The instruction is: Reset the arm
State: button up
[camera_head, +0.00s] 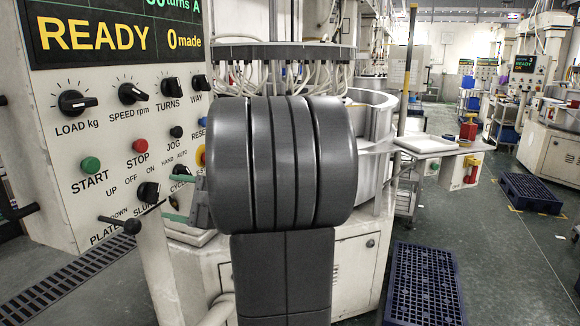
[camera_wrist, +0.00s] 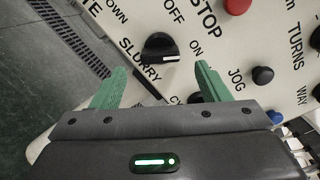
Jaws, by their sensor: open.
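My gripper (camera_wrist: 157,76) is open and empty, with its two green fingers spread toward the control panel (camera_head: 60,160). In the wrist view the black SLURRY knob (camera_wrist: 159,47) shows just beyond the gap between the fingertips; I cannot tell how far off it is. In the head view the grey bulk of my arm fills the middle and hides part of the panel's right side. Only bits of the green fingers (camera_head: 176,198) show at its left edge. The SLURRY knob (camera_head: 148,192) is left of them.
The panel carries the green START button (camera_head: 91,165), red STOP button (camera_head: 140,146) and several knobs. Its display (camera_head: 110,33) reads READY and 0 made. Blue pallets (camera_head: 425,285) lie on the floor at right. A floor grate (camera_head: 65,275) runs at lower left.

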aim_at(157, 194)
jog(key=v, duration=0.8)
jog(key=p+x, duration=0.1)
jog(key=x, duration=1.2)
jog(key=shift+a+r, duration=0.1)
jog(key=shift+w+a+n, duration=0.1)
jog(key=shift+a+n, duration=0.05)
jog(key=shift+n, duration=0.15)
jog(key=shift+n+b, duration=0.5)
jog(key=shift+n, duration=1.7)
jog(key=n, duration=0.4)
jog(key=n+p, duration=0.1)
jog(key=n, duration=0.2)
jog(key=shift+b+v, duration=0.3)
jog(key=shift+v, duration=0.75)
jog(key=shift+d, duration=0.3)
jog(key=shift+s+d, duration=0.1)
jog(key=shift+s, duration=0.1)
